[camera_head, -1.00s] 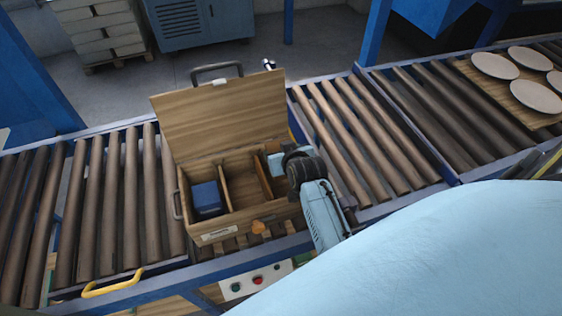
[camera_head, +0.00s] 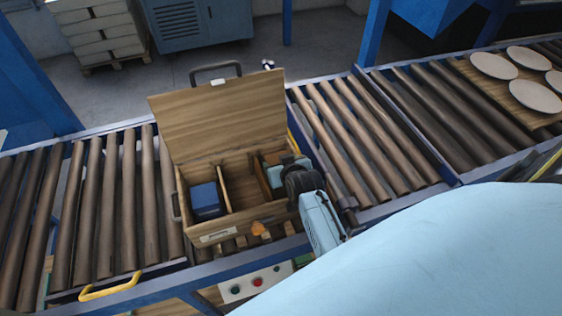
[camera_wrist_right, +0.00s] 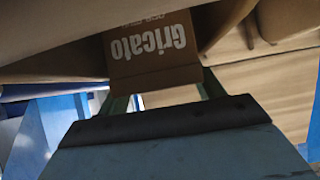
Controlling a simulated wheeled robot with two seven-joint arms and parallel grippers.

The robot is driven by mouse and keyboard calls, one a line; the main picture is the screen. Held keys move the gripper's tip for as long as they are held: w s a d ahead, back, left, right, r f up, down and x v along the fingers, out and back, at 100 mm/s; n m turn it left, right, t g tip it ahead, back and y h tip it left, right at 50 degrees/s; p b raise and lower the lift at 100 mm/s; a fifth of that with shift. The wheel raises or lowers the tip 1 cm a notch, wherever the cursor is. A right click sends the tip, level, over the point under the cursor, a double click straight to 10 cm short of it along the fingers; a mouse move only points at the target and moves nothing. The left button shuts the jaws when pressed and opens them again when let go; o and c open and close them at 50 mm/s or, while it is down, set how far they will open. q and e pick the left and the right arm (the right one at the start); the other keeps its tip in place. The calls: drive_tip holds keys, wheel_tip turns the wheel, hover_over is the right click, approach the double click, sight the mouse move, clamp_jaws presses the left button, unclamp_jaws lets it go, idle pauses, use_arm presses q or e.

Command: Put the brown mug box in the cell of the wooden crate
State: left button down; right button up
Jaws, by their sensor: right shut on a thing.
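The wooden crate (camera_head: 238,224) stands on the roller conveyor with its lid (camera_head: 222,118) open at the back. Dividers split it into cells. A dark blue box (camera_head: 206,200) sits in the left cell, and the middle cell looks empty. My right gripper (camera_head: 281,171) is over the right cell, fingers reaching inside the rim. It is shut on the brown mug box (camera_wrist_right: 152,50), which bears white "Gricato" lettering in the right wrist view. In the head view the box is mostly hidden by the gripper. I cannot tell whether it touches the cell floor. My left gripper is not in view.
Conveyor rollers (camera_head: 358,140) run bare on both sides of the crate. A board with several pale plates (camera_head: 494,65) lies at the far right. A yellow handle (camera_head: 110,287) and a button panel (camera_head: 256,282) are at the front.

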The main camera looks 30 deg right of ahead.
drive_tip(key=o, duration=1.2)
drive_tip(key=shift+d, duration=0.1)
drive_tip(key=shift+r, duration=0.25)
drive_tip(key=v, duration=0.6)
drive_tip(key=p+v, duration=0.1)
drive_tip(key=v, duration=0.5)
drive_tip(key=shift+r, duration=0.45)
